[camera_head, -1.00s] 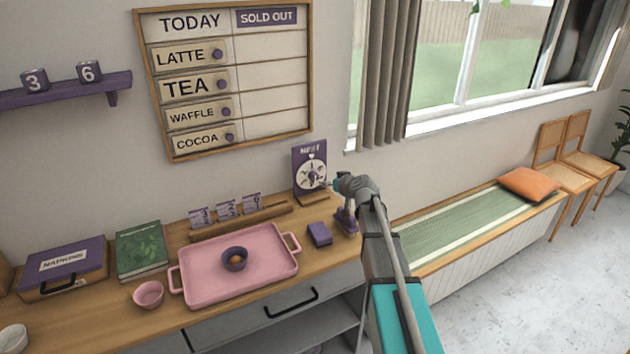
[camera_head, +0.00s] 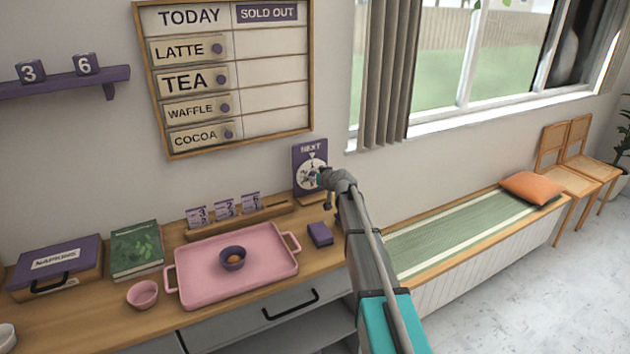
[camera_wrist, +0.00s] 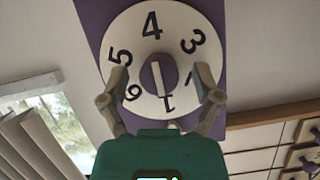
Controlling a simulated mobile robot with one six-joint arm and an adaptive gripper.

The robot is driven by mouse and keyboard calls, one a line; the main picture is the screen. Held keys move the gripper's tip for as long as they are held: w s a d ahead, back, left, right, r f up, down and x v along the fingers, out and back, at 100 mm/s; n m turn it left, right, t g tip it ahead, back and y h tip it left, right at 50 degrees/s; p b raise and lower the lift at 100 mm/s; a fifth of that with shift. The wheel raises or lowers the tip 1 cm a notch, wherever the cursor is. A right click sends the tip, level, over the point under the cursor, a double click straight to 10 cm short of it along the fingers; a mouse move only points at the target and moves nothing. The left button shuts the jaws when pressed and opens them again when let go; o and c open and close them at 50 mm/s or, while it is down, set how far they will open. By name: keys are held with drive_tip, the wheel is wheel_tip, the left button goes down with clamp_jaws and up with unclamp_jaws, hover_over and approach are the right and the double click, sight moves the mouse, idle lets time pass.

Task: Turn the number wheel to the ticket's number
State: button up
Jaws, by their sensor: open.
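The number wheel (camera_head: 310,181) is a white disc on a purple stand headed NEXT, at the back right of the counter. In the wrist view the disc (camera_wrist: 128,40) fills the middle, with 4 at the top and 1 at the bottom; this view looks upside down against the head view. Its purple knob (camera_wrist: 157,74) has a pale bar and sits at the centre. My gripper (camera_head: 322,178) is in front of the wheel; its open fingers (camera_wrist: 162,78) lie either side of the knob, apart from it. Tickets 3 (camera_head: 197,217), 2 (camera_head: 224,208) and 1 (camera_head: 250,203) stand in a wooden rack.
A pink tray (camera_head: 190,296) with a small bowl (camera_head: 232,257) stands before the rack. A purple block (camera_head: 320,233) lies beside the tray, near my arm. A menu board (camera_head: 310,100) hangs on the wall behind. A window bench (camera_head: 480,232) lies to the right.

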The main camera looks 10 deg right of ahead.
drive_tip(key=c, duration=1)
drive_tip(key=shift+a, duration=0.2)
clamp_jaws()
drive_tip(key=shift+d, duration=0.15)
